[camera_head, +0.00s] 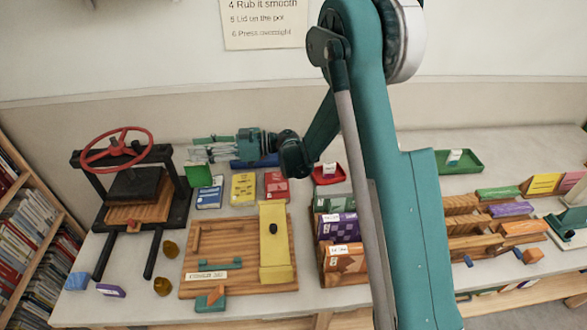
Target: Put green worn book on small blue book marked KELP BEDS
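A green book (198,176) stands at the back of the table, right of the press. A small blue book (209,199) lies just in front of it, its label too small to read. Another blue item (253,162) shows partly behind my arm. My gripper (197,149) points left, just above and close to the green book. Its fingers look spread, with nothing clearly between them; I cannot tell whether they touch the book.
A yellow book (243,187) and a red book (276,185) lie right of the blue one. A press with a red wheel (117,148) stands left. A wooden board (235,240) lies in front. Red tray (328,175) and upright books (338,226) sit near my arm.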

